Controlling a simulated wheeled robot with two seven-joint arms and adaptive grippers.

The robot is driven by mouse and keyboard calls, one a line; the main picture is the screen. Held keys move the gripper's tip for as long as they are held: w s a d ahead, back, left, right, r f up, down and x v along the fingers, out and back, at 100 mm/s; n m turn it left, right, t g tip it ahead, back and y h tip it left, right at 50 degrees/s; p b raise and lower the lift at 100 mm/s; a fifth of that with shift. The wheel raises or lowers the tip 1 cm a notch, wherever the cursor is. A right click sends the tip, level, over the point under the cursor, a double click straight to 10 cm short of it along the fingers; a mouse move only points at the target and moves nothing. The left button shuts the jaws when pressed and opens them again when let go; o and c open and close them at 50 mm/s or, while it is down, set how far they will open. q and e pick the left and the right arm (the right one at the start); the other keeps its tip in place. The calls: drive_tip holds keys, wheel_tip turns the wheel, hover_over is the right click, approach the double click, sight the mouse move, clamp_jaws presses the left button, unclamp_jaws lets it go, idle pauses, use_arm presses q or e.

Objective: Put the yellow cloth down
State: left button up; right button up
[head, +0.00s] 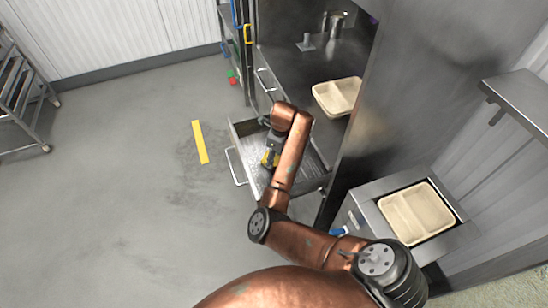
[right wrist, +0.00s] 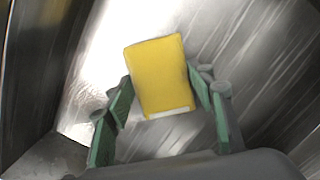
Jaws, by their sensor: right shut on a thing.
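The yellow cloth (right wrist: 160,72) is a folded block between the green fingers of my right gripper (right wrist: 163,95), which is shut on it. In the head view, my right arm reaches into an open metal drawer (head: 241,129). The wrist view shows shiny, scratched metal behind the cloth. I cannot tell whether the cloth touches the drawer floor. My left gripper is not in view.
A counter (head: 290,62) with a tap (head: 335,20) stands behind the drawer. One beige tray (head: 338,97) lies on it; another beige tray (head: 418,212) sits in a metal stand at right. A yellow strip (head: 200,142) marks the open floor at left.

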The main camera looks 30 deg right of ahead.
drive_tip(key=shift+f, duration=0.1)
drive_tip(key=o, duration=0.6)
drive_tip(key=shift+f, duration=0.1)
drive_tip(key=o, duration=0.4)
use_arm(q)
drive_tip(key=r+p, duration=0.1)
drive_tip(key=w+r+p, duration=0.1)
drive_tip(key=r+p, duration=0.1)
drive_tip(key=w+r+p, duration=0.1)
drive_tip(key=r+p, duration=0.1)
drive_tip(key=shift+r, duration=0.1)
use_arm(e)
drive_tip(key=r, duration=0.4)
drive_tip(key=s+r, duration=0.1)
drive_tip(key=r, duration=0.7)
drive_tip(key=shift+s+d+r, duration=0.15)
drive_tip(key=shift+d, duration=0.25)
